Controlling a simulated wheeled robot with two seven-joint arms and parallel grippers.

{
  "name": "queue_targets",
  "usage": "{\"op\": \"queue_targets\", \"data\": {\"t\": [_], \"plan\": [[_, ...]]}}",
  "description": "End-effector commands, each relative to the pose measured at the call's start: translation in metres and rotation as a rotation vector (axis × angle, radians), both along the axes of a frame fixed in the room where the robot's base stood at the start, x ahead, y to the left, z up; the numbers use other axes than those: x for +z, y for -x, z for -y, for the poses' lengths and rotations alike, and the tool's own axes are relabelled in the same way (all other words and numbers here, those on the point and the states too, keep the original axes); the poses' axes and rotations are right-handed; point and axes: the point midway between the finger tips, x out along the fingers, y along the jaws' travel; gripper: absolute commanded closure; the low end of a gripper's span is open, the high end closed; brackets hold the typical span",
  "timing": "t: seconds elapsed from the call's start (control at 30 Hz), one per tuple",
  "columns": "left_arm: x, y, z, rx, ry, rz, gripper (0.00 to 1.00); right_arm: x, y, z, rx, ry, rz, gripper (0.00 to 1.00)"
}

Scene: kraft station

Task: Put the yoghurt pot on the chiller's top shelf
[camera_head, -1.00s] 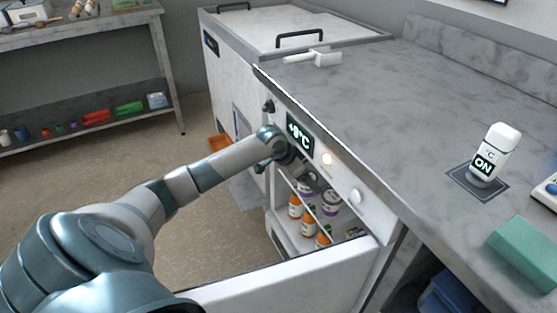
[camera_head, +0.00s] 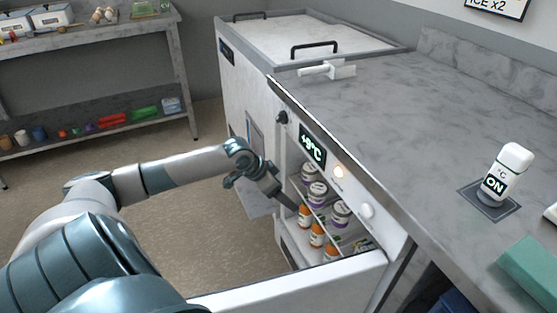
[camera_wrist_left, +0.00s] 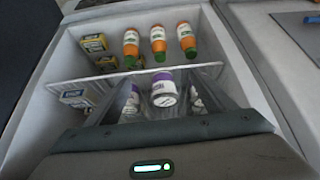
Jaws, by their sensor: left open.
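Yoghurt pots with purple bands and pale lids stand on the chiller's top shelf (camera_wrist_left: 75,86), among them a front pot (camera_head: 341,211), a middle one (camera_head: 317,191) and a back one (camera_head: 311,171). My left gripper (camera_head: 291,203) is open and empty at the chiller's open front, just left of the pots. In the left wrist view its fingers (camera_wrist_left: 160,108) spread either side of one pot (camera_wrist_left: 163,90), which lies ahead of them. The fingers partly hide pots on both sides. The chiller's door (camera_head: 300,282) stands open. My right gripper is not in view.
Orange bottles (camera_head: 316,235) stand on the shelf below, with small yellow boxes (camera_wrist_left: 93,42) beside them. The floor left of the chiller is mostly clear.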

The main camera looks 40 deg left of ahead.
Motion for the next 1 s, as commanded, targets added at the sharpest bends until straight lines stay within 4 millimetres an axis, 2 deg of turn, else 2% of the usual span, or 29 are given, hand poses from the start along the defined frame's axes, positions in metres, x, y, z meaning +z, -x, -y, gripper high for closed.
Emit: {"op": "queue_targets", "data": {"t": [0.27,0.83,1.0], "plan": [[0.0,0.014,-0.005,-0.002,-0.001,0.0,0.24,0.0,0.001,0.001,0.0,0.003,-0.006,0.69],[0.001,0.014,-0.005,-0.001,0.001,0.001,0.24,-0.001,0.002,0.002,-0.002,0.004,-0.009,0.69],[0.01,0.014,-0.005,-0.001,0.0,0.001,0.24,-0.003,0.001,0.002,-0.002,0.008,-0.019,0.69]]}}
